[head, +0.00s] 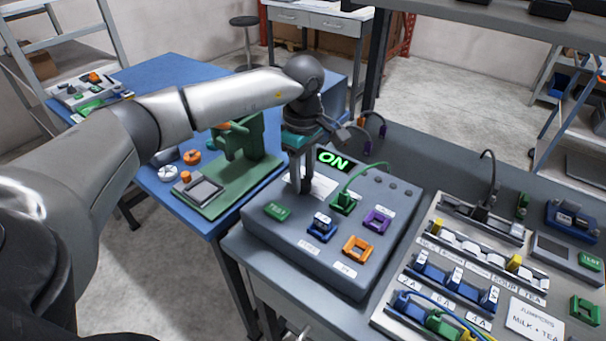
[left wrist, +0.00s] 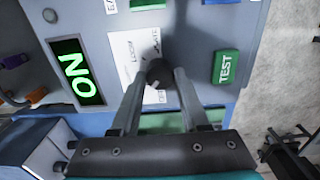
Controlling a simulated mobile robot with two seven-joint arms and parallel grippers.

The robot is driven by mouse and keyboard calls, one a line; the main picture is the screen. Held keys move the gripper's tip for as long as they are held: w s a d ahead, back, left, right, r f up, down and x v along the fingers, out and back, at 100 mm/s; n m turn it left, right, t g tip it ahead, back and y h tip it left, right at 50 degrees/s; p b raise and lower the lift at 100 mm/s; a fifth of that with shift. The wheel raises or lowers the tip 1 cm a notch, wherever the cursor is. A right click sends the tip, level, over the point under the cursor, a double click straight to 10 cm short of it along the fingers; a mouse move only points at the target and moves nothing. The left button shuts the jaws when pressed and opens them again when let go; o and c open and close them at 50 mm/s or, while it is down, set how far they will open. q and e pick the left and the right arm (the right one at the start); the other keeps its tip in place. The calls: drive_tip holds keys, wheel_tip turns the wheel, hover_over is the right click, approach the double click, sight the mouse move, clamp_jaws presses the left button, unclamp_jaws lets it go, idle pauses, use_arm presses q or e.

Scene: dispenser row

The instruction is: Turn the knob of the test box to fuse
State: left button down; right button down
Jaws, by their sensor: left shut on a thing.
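The grey test box (head: 292,247) stands on the bench, with a lit green ON display (head: 333,160) and a green TEST button (head: 278,212). My left gripper (head: 304,188) reaches down onto its top beside the white label plate (head: 323,187). In the left wrist view, the dark round knob (left wrist: 160,72) sits between the two fingertips, and the left gripper (left wrist: 158,80) is shut on it. The label plate (left wrist: 125,46) lies around the knob; its words are partly hidden and hard to read, so I cannot tell where the knob points. My right gripper is not in view.
Blue (head: 320,224), orange (head: 357,249) and purple (head: 377,219) sockets sit near the gripper. A green cable (head: 372,170) arches from the green socket (head: 343,203). Other panels with plugs stand at right. A green fixture (head: 240,180) is on the blue table behind.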

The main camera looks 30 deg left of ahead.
sight(303, 181)
use_arm(q)
drive_tip(key=shift+c, duration=2)
unclamp_jaws()
wheel_tip(303, 181, up, 15)
drive_tip(key=p, duration=0.1)
drive_tip(key=shift+r, duration=0.2)
drive_tip(key=shift+s+f, duration=0.1)
